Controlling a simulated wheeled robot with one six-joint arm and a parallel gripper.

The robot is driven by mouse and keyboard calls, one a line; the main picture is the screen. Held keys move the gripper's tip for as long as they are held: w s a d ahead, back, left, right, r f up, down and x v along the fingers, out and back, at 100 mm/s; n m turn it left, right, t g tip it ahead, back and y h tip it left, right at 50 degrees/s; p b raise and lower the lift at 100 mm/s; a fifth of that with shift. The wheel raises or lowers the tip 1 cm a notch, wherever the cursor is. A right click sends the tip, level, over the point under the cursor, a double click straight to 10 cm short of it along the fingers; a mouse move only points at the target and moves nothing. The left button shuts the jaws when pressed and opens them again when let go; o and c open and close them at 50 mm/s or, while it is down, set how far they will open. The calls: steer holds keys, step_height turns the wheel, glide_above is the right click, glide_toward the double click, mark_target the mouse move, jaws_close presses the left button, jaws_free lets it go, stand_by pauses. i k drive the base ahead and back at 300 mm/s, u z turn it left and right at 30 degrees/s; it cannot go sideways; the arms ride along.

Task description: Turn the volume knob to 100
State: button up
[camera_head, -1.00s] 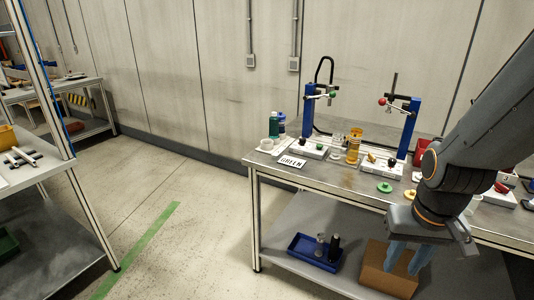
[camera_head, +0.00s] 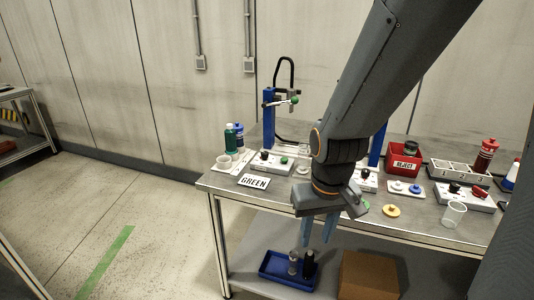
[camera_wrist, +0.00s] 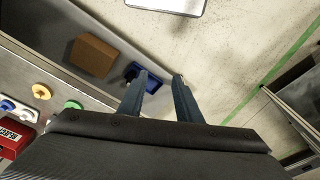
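I cannot tell which knob is the volume knob, as no labels or scales can be read. A white control box (camera_head: 250,165) at the left of the bench has a black knob (camera_head: 264,155) and a green button (camera_head: 284,160). A second white box (camera_head: 370,186) is partly hidden behind my arm, with a dark knob on it. A third white box (camera_head: 466,201) at the right has a dark knob (camera_head: 454,187) and a red part. My gripper (camera_head: 318,232) points down in front of the bench's front edge, open and empty; its parted fingers also show in the wrist view (camera_wrist: 160,78).
A blue tray (camera_head: 270,268) and cardboard box (camera_head: 369,275) are on the lower shelf. Floor left is clear.

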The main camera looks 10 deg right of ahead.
mark_target(265, 155)
steer(key=i, duration=0.25)
steer(key=k, duration=1.25)
steer(key=u, duration=0.65)
steer(key=i, duration=1.75)
steer(key=z, duration=0.5)
